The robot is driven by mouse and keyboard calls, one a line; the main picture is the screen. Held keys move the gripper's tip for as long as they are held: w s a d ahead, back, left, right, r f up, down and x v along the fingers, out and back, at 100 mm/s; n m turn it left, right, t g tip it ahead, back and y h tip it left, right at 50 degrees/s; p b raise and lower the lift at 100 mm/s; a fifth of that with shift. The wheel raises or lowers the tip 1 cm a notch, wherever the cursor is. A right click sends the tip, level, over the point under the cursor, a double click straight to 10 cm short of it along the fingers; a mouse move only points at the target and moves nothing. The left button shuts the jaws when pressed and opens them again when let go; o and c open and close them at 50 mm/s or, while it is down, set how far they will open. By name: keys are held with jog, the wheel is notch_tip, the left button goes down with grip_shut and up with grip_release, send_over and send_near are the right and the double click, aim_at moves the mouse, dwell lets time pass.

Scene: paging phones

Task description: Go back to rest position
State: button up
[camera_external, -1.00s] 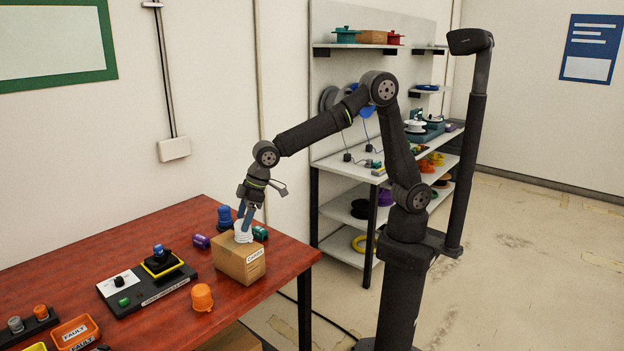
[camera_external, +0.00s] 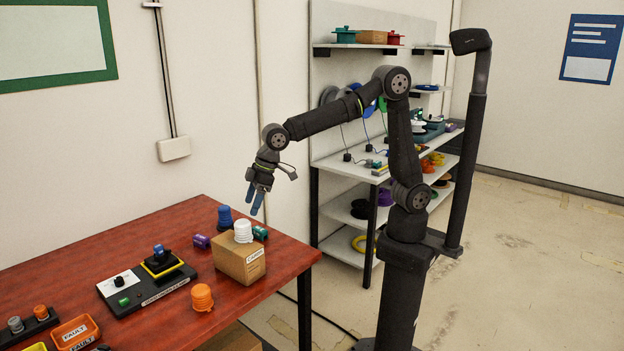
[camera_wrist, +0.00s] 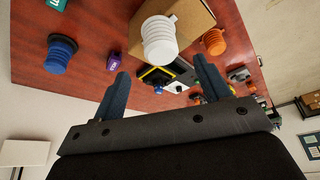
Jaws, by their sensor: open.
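My gripper (camera_external: 255,200) is open and empty, with blue fingers, above the back edge of the red table. In the wrist view my gripper's fingers (camera_wrist: 160,88) are apart with nothing between their tips. A white ribbed cap (camera_external: 243,231) stands on top of a cardboard box (camera_external: 238,263) near the table's right end. The white cap also shows in the wrist view (camera_wrist: 160,42), beyond the fingertips and apart from them.
The red table (camera_external: 200,225) holds a blue cap (camera_external: 225,217), a purple piece (camera_external: 201,241), a green piece (camera_external: 260,233), an orange cap (camera_external: 202,297) and a black control box (camera_external: 150,285). A white shelf (camera_external: 345,165) with several items stands behind my arm.

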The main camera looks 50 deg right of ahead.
aim_at(246, 221)
jog(key=x, duration=0.8)
jog(key=shift+f, duration=0.25)
jog(key=r, duration=0.5)
jog(key=shift+w+d, duration=0.15)
jog(key=shift+w, duration=0.05)
jog(key=w+d+r, duration=0.5)
jog(key=d+r, duration=0.2)
jog(key=d, duration=0.3)
jog(key=s+a+f, duration=0.1)
jog(key=a+f, duration=0.2)
jog(key=a, duration=0.8)
jog(key=s+a+f+n, duration=0.1)
jog(key=a+f, duration=0.3)
jog(key=a, duration=0.7)
jog(key=a+f, duration=0.4)
jog(key=a, duration=0.7)
jog(key=shift+s+f, duration=0.2)
jog(key=shift+s, duration=0.2)
